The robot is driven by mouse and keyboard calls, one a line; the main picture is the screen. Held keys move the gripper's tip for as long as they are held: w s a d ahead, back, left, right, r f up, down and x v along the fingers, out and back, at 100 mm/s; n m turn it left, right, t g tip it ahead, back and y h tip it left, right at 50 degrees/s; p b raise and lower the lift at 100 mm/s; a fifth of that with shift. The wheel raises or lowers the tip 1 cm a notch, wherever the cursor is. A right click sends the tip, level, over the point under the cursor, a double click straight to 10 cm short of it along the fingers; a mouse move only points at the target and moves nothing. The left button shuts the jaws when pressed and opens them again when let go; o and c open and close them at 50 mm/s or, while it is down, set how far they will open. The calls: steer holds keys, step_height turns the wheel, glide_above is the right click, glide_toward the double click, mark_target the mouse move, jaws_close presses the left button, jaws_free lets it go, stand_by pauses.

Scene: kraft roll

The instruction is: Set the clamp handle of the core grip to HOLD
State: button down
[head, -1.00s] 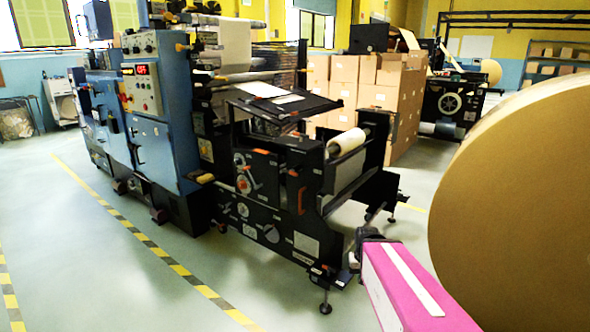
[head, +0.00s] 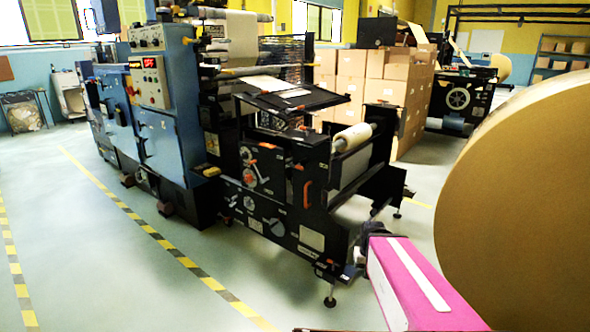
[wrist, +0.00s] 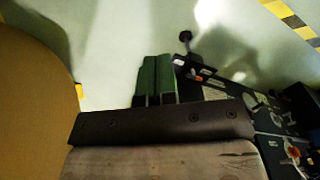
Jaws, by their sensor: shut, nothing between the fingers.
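The large kraft roll (head: 530,190) fills the right side of the head view; a brown curved edge, likely the same roll, is at the left of the wrist view (wrist: 35,100). I cannot pick out the core grip, its clamp handle or a HOLD mark with certainty. The black machine end carries an orange upright handle (head: 307,194) and a round dial with an orange lever (head: 249,171). My gripper (wrist: 156,80) shows as two green fingers, shut together and empty above the floor. In the head view its dark end is partly hidden at the tip of my pink arm, apart from the roll.
The blue and black machine (head: 170,135) stands left of centre, with a white roll (head: 352,138) at its near end. Cardboard boxes (head: 370,75) are stacked behind. Yellow-black tape (head: 165,245) marks the floor, which is clear at the front left.

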steer(key=c, duration=1.1)
jaws_free()
steer(key=shift+w+a, duration=0.1)
steer(key=shift+w, duration=0.15)
steer(key=shift+c, duration=0.2)
steer(key=shift+o, duration=0.5)
steer(key=w+a+r+m+t, duration=0.1)
steer(key=w+a+t, duration=0.3)
steer(key=w, duration=0.6)
steer(key=shift+w+a+m+t+y, duration=0.35)
steer(key=shift+a+m, duration=0.3)
steer(key=shift+m, duration=0.25)
steer(key=m+t+y, duration=0.3)
steer(key=m+t, duration=0.8)
steer(key=t, duration=0.4)
glide_toward(301, 169)
steer(key=shift+g, duration=0.25)
steer(key=x, duration=1.1)
steer(key=shift+w+a, duration=0.1)
steer(key=shift+w, duration=0.1)
steer(key=shift+r, duration=0.1)
jaws_close()
